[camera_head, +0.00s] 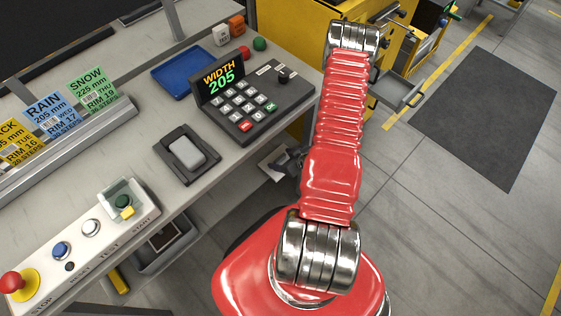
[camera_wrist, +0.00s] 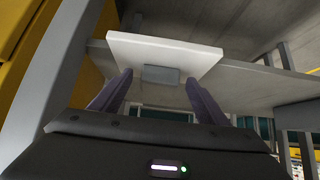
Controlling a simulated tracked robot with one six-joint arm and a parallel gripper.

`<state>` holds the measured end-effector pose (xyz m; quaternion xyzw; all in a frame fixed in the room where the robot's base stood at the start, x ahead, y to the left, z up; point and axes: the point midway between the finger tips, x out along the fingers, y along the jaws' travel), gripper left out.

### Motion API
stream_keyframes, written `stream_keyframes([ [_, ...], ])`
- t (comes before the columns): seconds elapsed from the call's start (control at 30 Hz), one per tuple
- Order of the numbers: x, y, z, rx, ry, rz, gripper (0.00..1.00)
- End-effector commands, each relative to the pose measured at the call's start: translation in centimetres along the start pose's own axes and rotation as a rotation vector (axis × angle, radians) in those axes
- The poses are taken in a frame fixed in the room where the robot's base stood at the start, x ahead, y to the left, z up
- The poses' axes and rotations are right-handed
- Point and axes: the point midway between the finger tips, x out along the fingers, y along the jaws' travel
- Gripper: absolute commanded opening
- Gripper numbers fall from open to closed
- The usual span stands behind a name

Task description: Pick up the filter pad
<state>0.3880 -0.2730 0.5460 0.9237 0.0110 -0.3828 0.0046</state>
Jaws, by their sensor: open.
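The likely filter pad is a flat white slab (camera_wrist: 165,50) with a small grey block (camera_wrist: 160,75) on its near side. In the wrist view it lies straight ahead of my gripper (camera_wrist: 159,82). My gripper is open, with one dark finger on each side of the grey block. I cannot tell whether the fingers touch it. In the head view, my gripper (camera_head: 288,162) is beside the bench's right edge, partly hidden by my red arm.
The grey bench (camera_head: 135,150) carries a keypad console (camera_head: 250,105) reading WIDTH 205, a blue tray (camera_head: 186,72), a rocker switch (camera_head: 187,151) and a button panel (camera_head: 85,240). A yellow machine (camera_head: 300,30) stands behind. The floor at right around the dark mat (camera_head: 485,115) is clear.

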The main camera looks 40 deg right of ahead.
Motion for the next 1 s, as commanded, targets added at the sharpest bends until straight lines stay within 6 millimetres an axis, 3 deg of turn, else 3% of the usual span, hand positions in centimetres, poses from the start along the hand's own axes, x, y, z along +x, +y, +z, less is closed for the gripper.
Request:
stream_keyframes([
  [0.4,-0.04,0.01,0.0,0.0,0.0,0.0,0.68],
  [1.0,-0.05,0.03,0.01,0.0,0.0,0.0,0.26],
])
